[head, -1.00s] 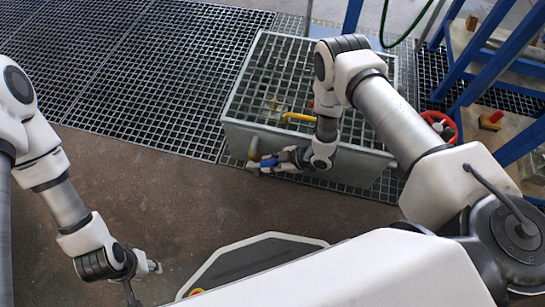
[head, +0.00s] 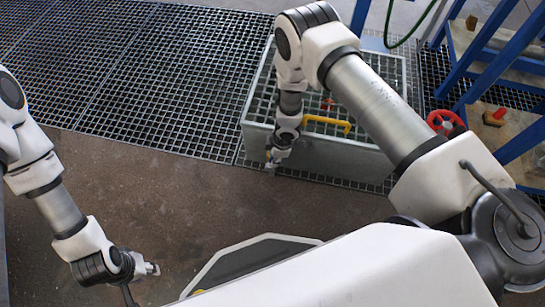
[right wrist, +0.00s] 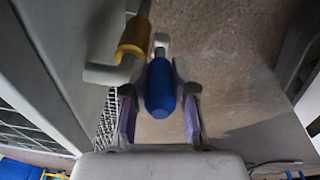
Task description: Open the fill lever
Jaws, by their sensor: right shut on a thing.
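The blue lever handle (right wrist: 160,88) is in the middle of the right wrist view, between the fingers of my right gripper (right wrist: 159,112). The gripper is shut on it. A brass-yellow fitting (right wrist: 133,38) with grey metal parts is just beyond the handle, close to the tank wall. In the head view, my right gripper (head: 273,160) points down at the front left of the grey tank (head: 335,158); the blue handle cannot be made out there. My left gripper (head: 152,268) is low at the left, away from the tank; its finger opening is too small to judge.
A yellow bent handle (head: 326,123) is at the tank's front top edge, beside my right forearm. A red handwheel (head: 445,122) and blue frame posts (head: 490,65) stand at the right. The brown floor (head: 150,185) in front of the tank is clear.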

